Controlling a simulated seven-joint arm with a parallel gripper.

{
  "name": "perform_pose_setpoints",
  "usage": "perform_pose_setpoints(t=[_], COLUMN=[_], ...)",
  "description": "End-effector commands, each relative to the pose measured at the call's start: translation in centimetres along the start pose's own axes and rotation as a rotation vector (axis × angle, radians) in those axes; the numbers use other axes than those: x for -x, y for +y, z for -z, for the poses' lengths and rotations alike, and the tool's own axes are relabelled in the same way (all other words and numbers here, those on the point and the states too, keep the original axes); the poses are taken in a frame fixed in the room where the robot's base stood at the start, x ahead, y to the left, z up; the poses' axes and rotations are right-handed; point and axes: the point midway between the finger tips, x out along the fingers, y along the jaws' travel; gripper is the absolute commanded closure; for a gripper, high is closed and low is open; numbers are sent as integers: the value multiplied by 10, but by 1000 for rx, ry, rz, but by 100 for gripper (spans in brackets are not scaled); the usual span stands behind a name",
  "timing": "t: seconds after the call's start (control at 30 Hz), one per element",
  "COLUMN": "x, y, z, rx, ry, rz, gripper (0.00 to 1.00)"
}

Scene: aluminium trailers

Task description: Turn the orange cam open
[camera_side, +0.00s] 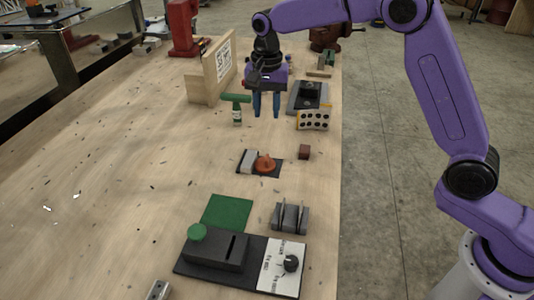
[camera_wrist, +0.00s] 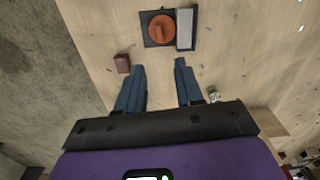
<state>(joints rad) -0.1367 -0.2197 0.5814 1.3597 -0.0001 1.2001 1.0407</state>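The orange cam (camera_side: 265,163) is a round knob with a raised ridge, set on a small dark base plate (camera_side: 273,173) on the wooden bench. A light grey block (camera_side: 248,160) sits beside it on the same plate. In the wrist view the cam (camera_wrist: 162,29) is near the top middle, with the grey block (camera_wrist: 185,28) to its right. My gripper (camera_side: 266,115) has two blue fingers pointing down, apart and empty. It is above the bench, behind the cam in the side view. In the wrist view the fingers (camera_wrist: 160,64) show a clear gap, with the cam beyond their tips.
A small red-brown block (camera_side: 304,152) lies right of the cam. A green-topped bottle (camera_side: 237,108), an upright wooden board (camera_side: 215,72) and a block with holes (camera_side: 313,119) stand near my gripper. A green mat (camera_side: 227,213), grey bracket (camera_side: 290,217) and dark panel (camera_side: 215,262) lie in front.

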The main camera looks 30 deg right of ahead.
Motion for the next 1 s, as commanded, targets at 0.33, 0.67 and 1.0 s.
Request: perform_pose_setpoints(t=[0.33,0.67,1.0], x=[-67,-124,-149], y=[2,1,0], z=[-1,-1,0], rx=[2,2,3], ry=[-3,-2,0], rz=[-5,-4,-1], gripper=[64,64,64])
